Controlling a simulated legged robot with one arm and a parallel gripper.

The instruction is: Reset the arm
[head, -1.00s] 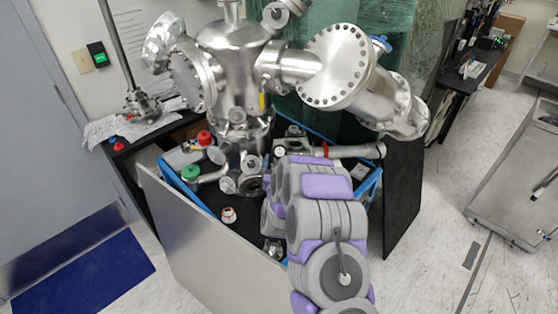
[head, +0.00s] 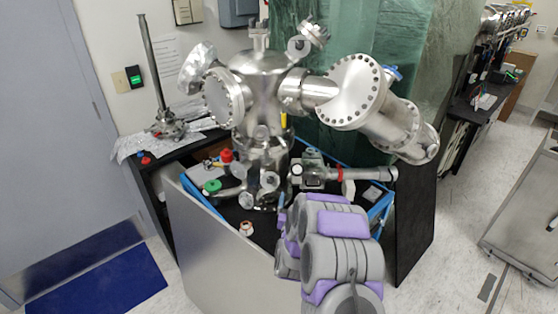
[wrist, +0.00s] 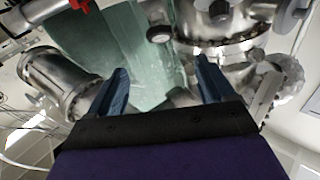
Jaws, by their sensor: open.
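My gripper (wrist: 165,88) shows in the wrist view with its two blue fingers spread apart and nothing between them. Behind the fingers are green plastic wrap (wrist: 125,50) and steel vacuum parts on both sides. In the head view my grey and purple arm reaches up from the bottom over the front right of the blue-edged bench. The gripper itself is hidden behind the arm there. The steel vacuum chamber (head: 255,95) stands on the bench beyond the arm, with a large bolted flange (head: 350,92) on its right.
A steel pipe with a red ring (head: 355,174) lies just beyond my arm. Small parts, including a red cap (head: 226,155) and a green cap (head: 212,186), sit at the bench's left. A metal cart (head: 525,215) stands far right.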

